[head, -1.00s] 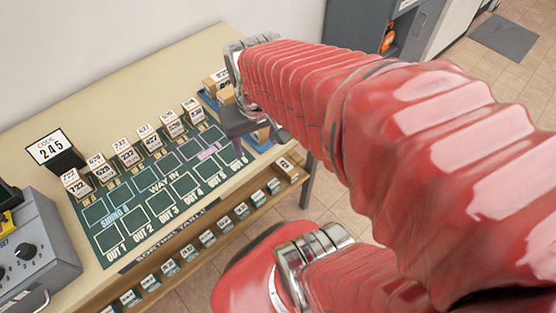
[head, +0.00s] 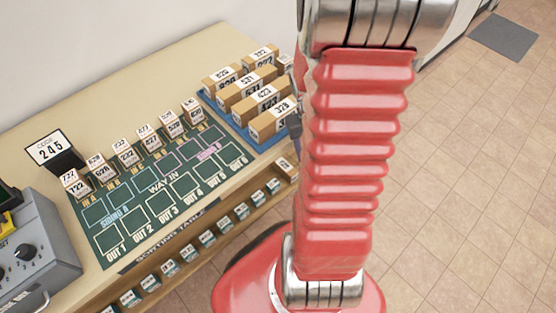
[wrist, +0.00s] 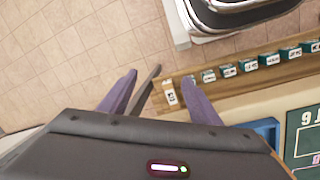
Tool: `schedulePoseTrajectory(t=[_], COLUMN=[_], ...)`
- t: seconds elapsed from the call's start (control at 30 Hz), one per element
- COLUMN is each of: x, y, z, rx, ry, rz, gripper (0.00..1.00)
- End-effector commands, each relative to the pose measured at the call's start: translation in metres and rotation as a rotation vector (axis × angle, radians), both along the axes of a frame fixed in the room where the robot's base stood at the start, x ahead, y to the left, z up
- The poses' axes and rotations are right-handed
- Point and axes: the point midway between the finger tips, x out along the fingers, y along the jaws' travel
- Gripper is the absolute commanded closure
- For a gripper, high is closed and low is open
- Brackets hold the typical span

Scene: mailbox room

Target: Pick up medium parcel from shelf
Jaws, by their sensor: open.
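A brown cardboard parcel with a white number label (head: 287,168) sits at the right end of the shelf (head: 190,262) under the sorting table; my arm partly covers it in the head view. In the wrist view its white label (wrist: 171,97) shows between my finger lines, on the wooden shelf (wrist: 240,85). My gripper (wrist: 160,76) is open and empty, its two purple fingers spread on either side of the label. I cannot tell how far above the shelf the fingers are. In the head view my gripper is mostly hidden behind my arm.
Small dark green parcels (head: 207,238) stand in a row along the shelf. Larger cardboard boxes (head: 270,123) stand on a blue tray (head: 230,122) on the tabletop. White numbered boxes (head: 125,155) line the green mat (head: 110,222). Tiled floor (head: 470,180) is clear at right.

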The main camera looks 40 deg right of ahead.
Motion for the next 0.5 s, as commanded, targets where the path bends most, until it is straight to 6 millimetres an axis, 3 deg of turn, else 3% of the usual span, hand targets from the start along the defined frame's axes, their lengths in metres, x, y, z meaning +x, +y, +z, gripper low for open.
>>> schedulePoseTrajectory(t=[0.5], x=[-0.039], y=[-0.075], z=[-0.123], rx=[0.018], ry=[0.008], rz=[0.017], gripper=[0.43])
